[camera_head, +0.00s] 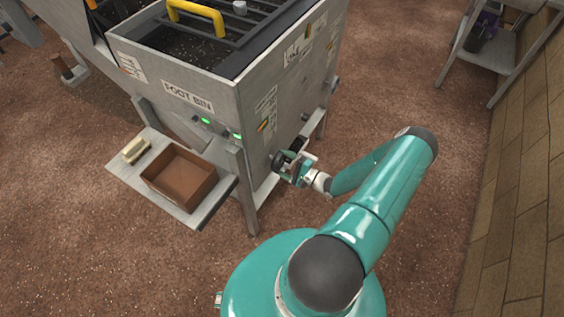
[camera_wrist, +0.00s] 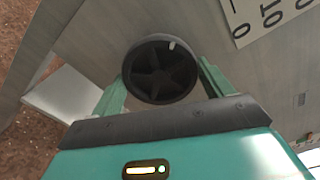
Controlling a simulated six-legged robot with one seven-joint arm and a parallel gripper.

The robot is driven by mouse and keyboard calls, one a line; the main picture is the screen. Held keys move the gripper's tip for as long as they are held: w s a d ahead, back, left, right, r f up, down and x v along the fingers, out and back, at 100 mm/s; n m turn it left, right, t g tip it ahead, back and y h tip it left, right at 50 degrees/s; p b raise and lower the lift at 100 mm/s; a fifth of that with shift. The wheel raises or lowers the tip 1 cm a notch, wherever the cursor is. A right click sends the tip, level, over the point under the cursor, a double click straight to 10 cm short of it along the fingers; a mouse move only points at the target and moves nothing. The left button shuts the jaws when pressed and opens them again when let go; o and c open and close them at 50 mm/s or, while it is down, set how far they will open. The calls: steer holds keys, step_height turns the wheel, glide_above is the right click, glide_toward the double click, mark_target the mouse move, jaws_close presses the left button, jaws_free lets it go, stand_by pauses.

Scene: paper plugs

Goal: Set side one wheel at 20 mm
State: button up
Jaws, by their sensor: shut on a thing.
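A dark round handwheel (camera_wrist: 160,70) with spokes and a pale mark near its upper rim stands out from the grey side panel of the machine. In the head view the wheel (camera_head: 288,160) is small and partly covered by my gripper (camera_head: 294,166). In the wrist view my gripper's two green fingers (camera_wrist: 162,82) stand at the left and right of the wheel's rim, shut on it. The machine (camera_head: 190,130) has a "FOOT BIN" label on its front. I cannot read any 20 mm setting in either view.
A grey shelf (camera_head: 124,171) at the machine's front holds a brown open box (camera_head: 180,172) and a small pale block (camera_head: 136,150). A machine leg (camera_head: 243,192) stands just left of my gripper. A brick wall (camera_head: 520,170) is at the right. Brown floor lies open between.

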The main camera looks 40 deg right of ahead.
steer(key=m, duration=1.7)
steer(key=shift+m, duration=0.3)
steer(key=m, duration=0.5)
steer(key=o, duration=1)
